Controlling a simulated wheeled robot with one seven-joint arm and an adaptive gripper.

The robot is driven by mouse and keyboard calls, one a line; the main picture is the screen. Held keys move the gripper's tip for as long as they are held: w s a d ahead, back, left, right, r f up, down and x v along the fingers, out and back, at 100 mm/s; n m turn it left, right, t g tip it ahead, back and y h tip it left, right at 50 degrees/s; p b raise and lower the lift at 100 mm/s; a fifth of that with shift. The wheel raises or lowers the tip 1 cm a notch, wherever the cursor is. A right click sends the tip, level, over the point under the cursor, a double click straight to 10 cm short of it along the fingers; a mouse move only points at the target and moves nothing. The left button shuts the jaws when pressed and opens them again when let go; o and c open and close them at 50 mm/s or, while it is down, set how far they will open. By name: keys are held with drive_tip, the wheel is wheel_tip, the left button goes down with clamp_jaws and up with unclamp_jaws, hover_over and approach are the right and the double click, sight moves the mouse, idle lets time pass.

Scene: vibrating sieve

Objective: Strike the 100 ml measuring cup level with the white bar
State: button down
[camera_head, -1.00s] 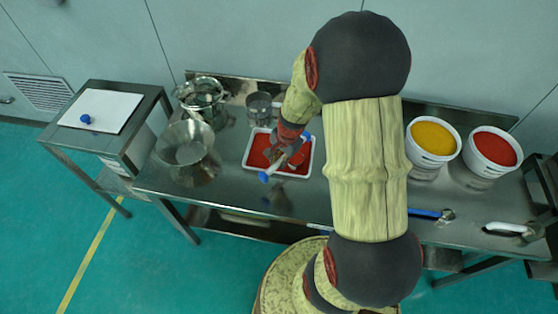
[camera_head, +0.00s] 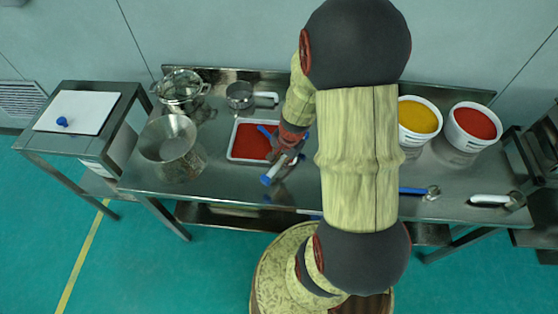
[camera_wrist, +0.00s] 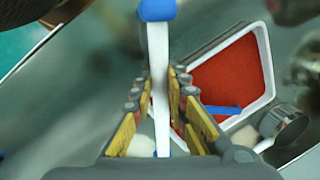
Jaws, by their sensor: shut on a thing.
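My gripper (camera_head: 284,158) is shut on the white bar (camera_wrist: 160,70), which has blue ends. In the head view the bar's near blue end (camera_head: 267,181) points toward the table's front edge. The gripper is at the right front corner of the white tray (camera_head: 231,147) of red powder (camera_head: 250,142). A blue stick-like piece (camera_head: 265,131) lies over the powder; the wrist view also shows it (camera_wrist: 222,109). Its far end is hidden by my gripper. A metal cup with a white handle (camera_head: 240,96) stands behind the tray. I cannot read which cup is the 100 ml one.
A metal bowl (camera_head: 168,140) and a glass-like vessel (camera_head: 181,88) stand left of the tray. Buckets of yellow (camera_head: 418,118) and red (camera_head: 474,127) powder stand at the right. A blue-handled cup (camera_head: 433,191) and a white-handled cup (camera_head: 515,200) lie at the front right.

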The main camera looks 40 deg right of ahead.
drive_tip(key=shift+w+f+b, duration=0.1)
drive_tip(key=shift+f+b, duration=0.7)
drive_tip(key=shift+f, duration=0.25)
drive_tip(key=shift+w+a+r+p, duration=0.1)
drive_tip(key=shift+w+r+p, duration=0.15)
drive_tip(key=shift+w, duration=0.25)
drive_tip(key=shift+w+a+p, duration=0.2)
drive_tip(key=shift+w+p, duration=0.15)
drive_tip(key=shift+w, duration=0.75)
drive_tip(key=shift+w+a+p, duration=0.25)
drive_tip(key=shift+w+p, duration=0.05)
drive_tip(key=shift+w, duration=0.8)
drive_tip(key=shift+w+a+p, duration=0.2)
drive_tip(key=shift+w+p, duration=0.15)
drive_tip(key=shift+w, duration=0.75)
drive_tip(key=shift+w+r, duration=0.1)
drive_tip(key=shift+r, duration=0.05)
drive_tip(key=shift+s+d+r+p, duration=0.1)
drive_tip(key=shift+s+r+p, duration=0.25)
drive_tip(key=shift+r+p, duration=0.45)
drive_tip(key=shift+s+d+r+p, duration=0.1)
drive_tip(key=shift+s+r+p, duration=0.2)
drive_tip(key=shift+r+p, duration=0.4)
drive_tip(key=shift+a, duration=0.1)
